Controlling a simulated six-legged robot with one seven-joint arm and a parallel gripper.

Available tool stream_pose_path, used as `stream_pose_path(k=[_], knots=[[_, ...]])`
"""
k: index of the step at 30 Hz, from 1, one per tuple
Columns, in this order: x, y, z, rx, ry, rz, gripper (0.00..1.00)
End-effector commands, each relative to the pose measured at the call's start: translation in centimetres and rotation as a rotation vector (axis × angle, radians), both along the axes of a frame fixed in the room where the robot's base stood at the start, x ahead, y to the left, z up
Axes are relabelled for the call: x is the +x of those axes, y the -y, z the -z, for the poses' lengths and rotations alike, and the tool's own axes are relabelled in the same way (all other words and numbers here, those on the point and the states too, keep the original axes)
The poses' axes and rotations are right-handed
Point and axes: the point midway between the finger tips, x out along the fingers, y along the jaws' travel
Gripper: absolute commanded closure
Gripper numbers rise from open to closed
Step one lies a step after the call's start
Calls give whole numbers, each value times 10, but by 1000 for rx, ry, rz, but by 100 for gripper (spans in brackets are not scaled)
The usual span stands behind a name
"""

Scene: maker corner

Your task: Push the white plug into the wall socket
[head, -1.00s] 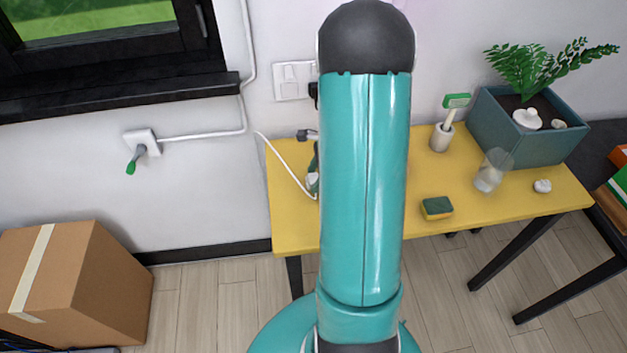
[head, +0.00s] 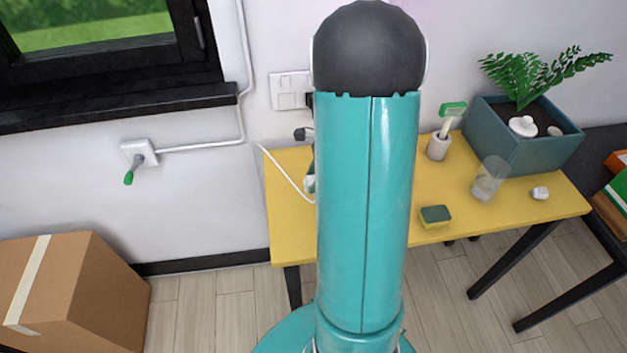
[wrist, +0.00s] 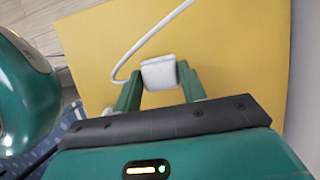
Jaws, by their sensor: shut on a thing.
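The white plug (wrist: 159,69) is a pale block in the wrist view, with its white cable (wrist: 150,38) curving away over the yellow table. My gripper (wrist: 160,75) is shut on it, one green finger on each side. The plug's prongs cannot be made out. In the head view my own arm hides most of the gripper and the plug. A white wall plate (head: 290,91) with square panels, seemingly the socket, is on the wall above the table, its right side partly hidden behind my arm. The plug appears apart from it.
The yellow table (head: 455,190) bears a sponge (head: 435,216), a clear glass (head: 488,180), a brush in a cup (head: 439,147) and a planter (head: 515,145). Another white wall plate (head: 145,150) with a green-handled part is at left. A cardboard box (head: 85,285) stands on the floor.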

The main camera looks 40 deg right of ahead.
Motion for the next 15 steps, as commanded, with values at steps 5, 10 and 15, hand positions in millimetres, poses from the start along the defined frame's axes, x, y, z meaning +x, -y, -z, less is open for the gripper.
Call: stream_pose_path(k=[5,10,15], knots=[[-14,-10,-23,-2,3,-1,79],[-28,-20,-42,-1,3,-1,79],[-48,-34,-52,0,2,1,79]])
